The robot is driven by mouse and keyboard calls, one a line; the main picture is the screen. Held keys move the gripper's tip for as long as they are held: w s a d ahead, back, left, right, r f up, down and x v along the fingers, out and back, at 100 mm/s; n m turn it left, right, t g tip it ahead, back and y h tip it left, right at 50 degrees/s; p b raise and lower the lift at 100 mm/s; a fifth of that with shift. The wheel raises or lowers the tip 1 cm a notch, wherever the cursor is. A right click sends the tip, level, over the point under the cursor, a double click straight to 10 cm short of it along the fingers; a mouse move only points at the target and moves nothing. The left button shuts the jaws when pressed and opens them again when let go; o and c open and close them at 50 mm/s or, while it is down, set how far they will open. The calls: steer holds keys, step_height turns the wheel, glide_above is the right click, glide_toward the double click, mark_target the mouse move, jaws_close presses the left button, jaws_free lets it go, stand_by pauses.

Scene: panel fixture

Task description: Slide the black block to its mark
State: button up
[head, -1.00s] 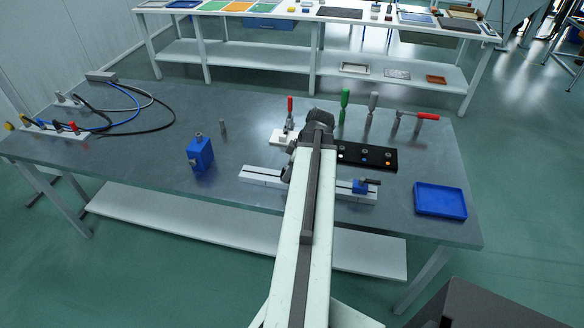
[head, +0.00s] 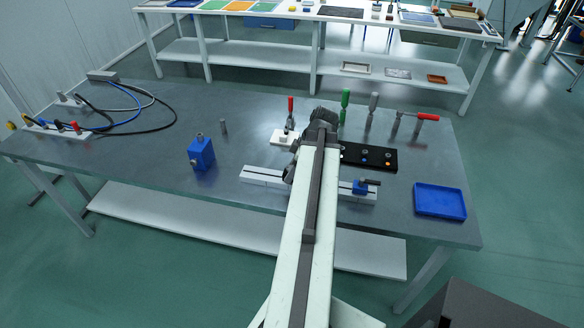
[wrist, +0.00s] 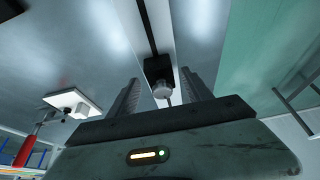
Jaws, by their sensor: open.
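The black block (wrist: 158,68) with a round grey knob (wrist: 162,89) sits on the slotted white rail (wrist: 187,35) in the wrist view. My gripper (wrist: 160,77) is open, with one finger on each side of the block and knob. I cannot tell whether either finger touches them. In the head view the rail (head: 262,177) runs across the bench, and my arm hides its middle, the block and the fingertips. I cannot make out the mark in either view.
A blue tray (head: 440,201) is farther right. A black panel with buttons (head: 380,158) and upright tools stand behind. A blue box (head: 201,153) stands left.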

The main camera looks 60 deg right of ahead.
steer(key=p+v, duration=0.5)
steer(key=v, duration=0.1)
steer(key=shift+r, duration=0.45)
steer(key=shift+s+d, duration=0.1)
